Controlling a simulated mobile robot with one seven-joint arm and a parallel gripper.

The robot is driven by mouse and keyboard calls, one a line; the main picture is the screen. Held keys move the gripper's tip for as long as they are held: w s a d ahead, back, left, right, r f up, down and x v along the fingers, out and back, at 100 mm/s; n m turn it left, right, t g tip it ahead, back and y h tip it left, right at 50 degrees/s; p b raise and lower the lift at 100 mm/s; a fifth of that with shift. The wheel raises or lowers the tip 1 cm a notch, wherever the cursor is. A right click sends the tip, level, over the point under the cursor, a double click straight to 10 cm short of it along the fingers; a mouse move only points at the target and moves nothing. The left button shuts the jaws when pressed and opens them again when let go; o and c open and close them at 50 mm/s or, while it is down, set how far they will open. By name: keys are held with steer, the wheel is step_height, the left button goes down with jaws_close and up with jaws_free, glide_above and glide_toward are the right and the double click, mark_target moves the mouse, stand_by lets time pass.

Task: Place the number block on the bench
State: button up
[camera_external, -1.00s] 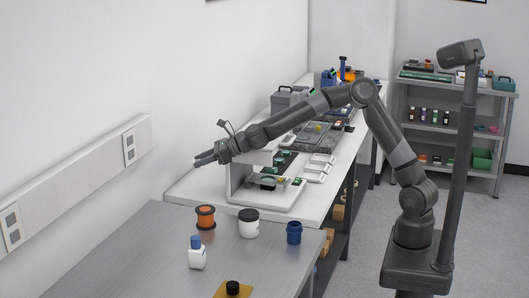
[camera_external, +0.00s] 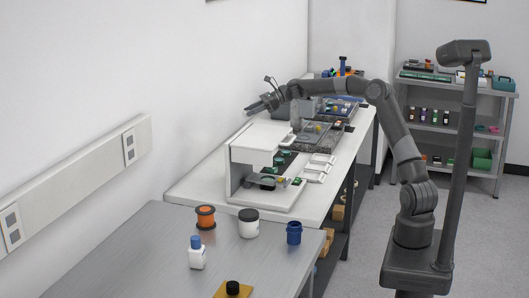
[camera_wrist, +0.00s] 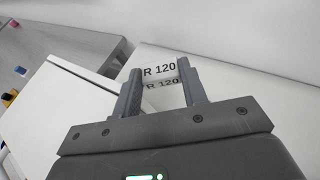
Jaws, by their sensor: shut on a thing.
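My gripper (camera_wrist: 159,80) is shut on the number block (camera_wrist: 160,70), a small pale block marked "R 120" in black. Each finger presses one end of it. In the external view my gripper (camera_external: 264,104) is raised at the wall side of the white bench (camera_external: 205,185), just above and behind the white instrument housing (camera_external: 262,135). The block cannot be made out in that view. In the wrist view a white panel (camera_wrist: 55,105) lies left of the fingers, and a pale surface lies beyond the block.
Small parts and pale trays (camera_external: 315,178) line the bench's right side. The grey table (camera_external: 130,245) in front holds an orange spool (camera_external: 205,217), a white jar (camera_external: 248,224), a blue cup (camera_external: 294,233) and a white bottle (camera_external: 197,254). Shelving (camera_external: 450,120) stands at the back right.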

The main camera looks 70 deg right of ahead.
steer(key=s+d+f+m+h, duration=0.1)
steer(key=s+d+f, duration=0.35)
steer(key=d, duration=0.25)
steer(key=s+d+f+m+t, duration=0.1)
steer(key=s+d+f, duration=0.2)
steer(key=d+f, duration=0.3)
steer(key=s+d+f+h, duration=0.1)
steer(key=s+d+f, duration=0.3)
steer(key=d, duration=0.4)
steer(key=x, duration=0.4)
steer(key=s+a+f+x, duration=0.1)
steer(key=x, duration=0.3)
steer(key=f+x, duration=0.1)
steer(key=x, duration=0.4)
steer(key=shift+s+a, duration=0.15)
steer(key=shift+a, duration=0.05)
steer(key=shift+f, duration=2.05)
steer(key=shift+f, duration=0.15)
steer(key=o, duration=0.9)
steer(key=shift+o, duration=0.2)
